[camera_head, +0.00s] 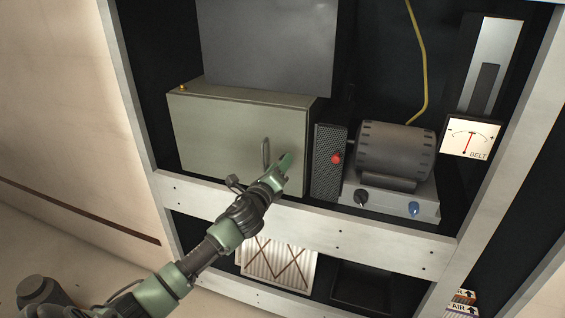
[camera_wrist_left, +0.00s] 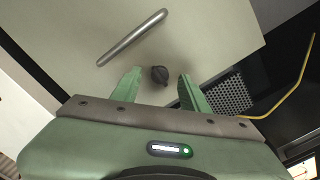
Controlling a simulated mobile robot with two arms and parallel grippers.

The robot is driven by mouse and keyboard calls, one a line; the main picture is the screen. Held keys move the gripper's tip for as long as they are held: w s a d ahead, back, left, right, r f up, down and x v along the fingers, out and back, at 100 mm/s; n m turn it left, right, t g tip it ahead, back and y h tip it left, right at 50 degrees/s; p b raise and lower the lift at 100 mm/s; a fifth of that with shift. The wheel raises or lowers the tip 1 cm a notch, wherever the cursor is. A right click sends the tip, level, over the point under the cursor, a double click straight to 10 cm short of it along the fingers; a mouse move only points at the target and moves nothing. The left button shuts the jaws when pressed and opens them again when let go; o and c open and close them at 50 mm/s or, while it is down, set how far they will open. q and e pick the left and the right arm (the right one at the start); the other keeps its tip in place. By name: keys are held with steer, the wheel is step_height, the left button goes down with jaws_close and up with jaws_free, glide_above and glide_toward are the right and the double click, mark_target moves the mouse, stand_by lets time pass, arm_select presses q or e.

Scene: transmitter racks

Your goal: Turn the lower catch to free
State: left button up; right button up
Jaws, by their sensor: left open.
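The lower catch (camera_wrist_left: 159,75) is a small dark round knob on the face of the grey-green cabinet (camera_head: 215,135). In the left wrist view it sits between the two green fingers of my left gripper (camera_wrist_left: 160,92), a little beyond their tips or level with them; I cannot tell if they touch it. The fingers are spread apart. In the head view my left gripper (camera_head: 286,162) is at the lower right of the cabinet door and hides the catch. A metal bar handle (camera_head: 265,152) is just left of the gripper; it also shows in the left wrist view (camera_wrist_left: 132,38).
A pale frame rail (camera_head: 340,235) runs just below the cabinet. Right of the cabinet are a perforated box with a red button (camera_head: 336,159), a motor-like drum (camera_head: 395,150) and a belt meter (camera_head: 472,137). A yellow cable (camera_head: 421,60) hangs behind.

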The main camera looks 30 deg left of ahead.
arm_select(q)
steer(key=shift+x, duration=0.75)
jaws_close()
arm_select(e)
steer(key=shift+w+a, duration=0.5)
steer(key=shift+a, duration=0.25)
arm_select(q)
steer(key=shift+n, duration=0.3)
arm_select(e)
steer(key=shift+d+r, duration=0.1)
steer(key=shift+d, duration=0.2)
